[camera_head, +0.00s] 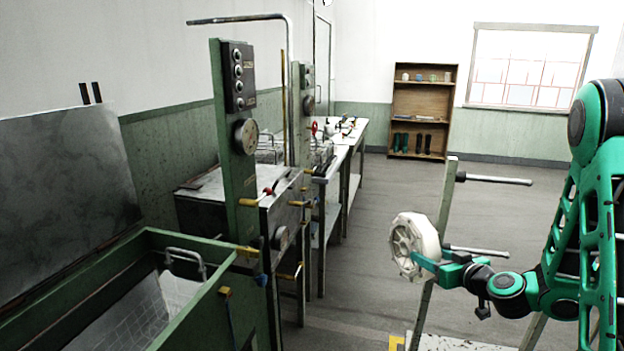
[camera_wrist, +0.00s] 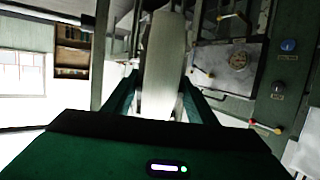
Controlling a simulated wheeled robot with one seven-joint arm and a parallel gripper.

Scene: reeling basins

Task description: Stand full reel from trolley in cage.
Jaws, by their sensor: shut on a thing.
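A white reel (camera_head: 408,247) with a round, holed face stands on edge in the jaws of my gripper (camera_head: 424,264), in the head view. In the wrist view the reel (camera_wrist: 163,62) is edge-on between the two fingers of my gripper (camera_wrist: 163,98). The trolley (camera_head: 440,222) is a pale upright frame with bare metal pegs; the reel shows in front of its post, and I cannot tell whether they touch. A wire cage (camera_head: 270,151) shows on the far benches, partly hidden by a green post. A metal wire handle (camera_head: 186,262) shows inside the near green basin; what it belongs to is partly hidden.
The green basin (camera_head: 190,331) with its raised lid (camera_head: 65,195) fills the near left. A green control post (camera_head: 233,150) and several levers stand beyond it. A wooden shelf (camera_head: 422,110) stands at the back wall. The grey floor (camera_head: 375,210) in the middle is clear.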

